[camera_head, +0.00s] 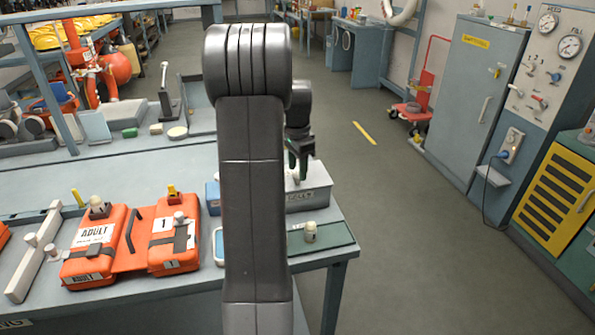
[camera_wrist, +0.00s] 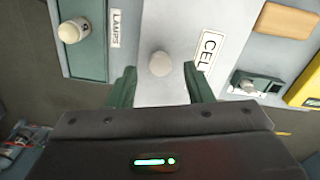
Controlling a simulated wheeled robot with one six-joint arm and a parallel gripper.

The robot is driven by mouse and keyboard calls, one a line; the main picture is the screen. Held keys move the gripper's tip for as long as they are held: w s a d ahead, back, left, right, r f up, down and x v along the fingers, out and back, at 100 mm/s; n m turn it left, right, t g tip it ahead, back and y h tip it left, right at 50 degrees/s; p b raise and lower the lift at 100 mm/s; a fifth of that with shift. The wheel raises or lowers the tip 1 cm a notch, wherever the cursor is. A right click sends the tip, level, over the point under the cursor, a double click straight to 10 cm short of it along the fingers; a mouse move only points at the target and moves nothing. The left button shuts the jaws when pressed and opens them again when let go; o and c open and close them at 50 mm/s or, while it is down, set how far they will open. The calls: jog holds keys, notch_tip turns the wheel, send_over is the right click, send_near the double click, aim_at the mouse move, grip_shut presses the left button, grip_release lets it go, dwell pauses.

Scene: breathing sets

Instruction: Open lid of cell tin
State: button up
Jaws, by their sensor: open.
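The cell tin (camera_head: 312,197) is a light grey box near the right corner of the bench, partly hidden behind my arm. The lid looks closed. My gripper (camera_head: 297,165) is above the tin in the head view. In the wrist view my gripper (camera_wrist: 160,83) is open, with one green finger on each side of the knob's line and nothing held. I cannot tell the height gap to the knob.
Orange cases (camera_head: 95,245) lie left on the bench (camera_head: 150,293). Beyond the bench's right edge is open floor (camera_head: 400,240), then a grey cabinet (camera_head: 470,95).

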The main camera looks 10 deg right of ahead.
jog(key=shift+f, duration=0.9)
jog(key=shift+c, duration=0.3)
grip_shut()
jog(key=shift+r, duration=0.1)
